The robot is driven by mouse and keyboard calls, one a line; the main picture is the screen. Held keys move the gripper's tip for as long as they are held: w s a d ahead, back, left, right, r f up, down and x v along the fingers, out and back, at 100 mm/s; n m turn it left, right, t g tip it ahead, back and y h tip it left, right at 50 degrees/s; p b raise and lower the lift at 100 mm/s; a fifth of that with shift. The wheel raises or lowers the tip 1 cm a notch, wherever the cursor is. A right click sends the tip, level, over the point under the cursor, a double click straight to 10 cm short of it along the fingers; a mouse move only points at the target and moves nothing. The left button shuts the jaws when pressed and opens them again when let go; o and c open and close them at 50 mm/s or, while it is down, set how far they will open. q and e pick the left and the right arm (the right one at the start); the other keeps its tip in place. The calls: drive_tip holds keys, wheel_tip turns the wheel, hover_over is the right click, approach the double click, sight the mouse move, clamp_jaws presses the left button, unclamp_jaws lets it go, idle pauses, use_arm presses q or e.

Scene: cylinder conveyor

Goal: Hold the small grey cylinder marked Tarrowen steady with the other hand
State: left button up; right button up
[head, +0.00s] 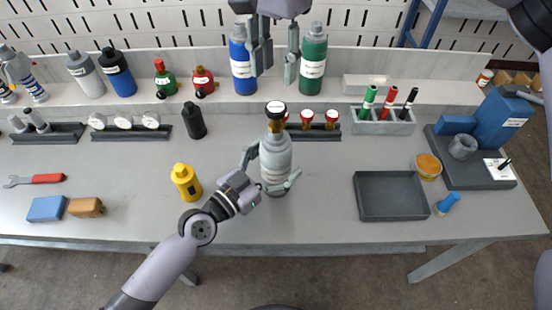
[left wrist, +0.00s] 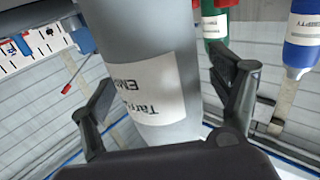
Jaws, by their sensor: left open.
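The small grey cylinder (head: 276,152) stands upright near the middle of the bench, with a brass valve and a round black-and-white top. In the left wrist view the grey cylinder (left wrist: 150,60) has a white label partly reading "Tar…" and "EM…". My left gripper (head: 271,171) is open, with one finger on each side of the cylinder's body; I cannot tell whether either touches. My right gripper (head: 276,68) points down from the top of the view, its fingers apart and empty, above and behind the cylinder's valve.
Blue (head: 243,62) and green (head: 313,60) cylinders stand on the shelf behind. A rack with red-topped gauges (head: 331,127) is close behind the grey cylinder. An empty dark tray (head: 391,196) lies right, with clear bench between.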

sight(276, 107)
use_arm(q)
drive_tip(key=shift+c, duration=0.5)
drive_tip(key=c, duration=1.7)
drive_tip(key=o, duration=1.1)
drive_tip(key=c, duration=0.7)
use_arm(e)
drive_tip(key=shift+o, duration=1.4)
drive_tip(key=m, duration=1.2)
drive_tip(key=shift+f, duration=0.15)
wheel_tip(276, 107, down, 12)
drive_tip(key=shift+c, duration=0.4)
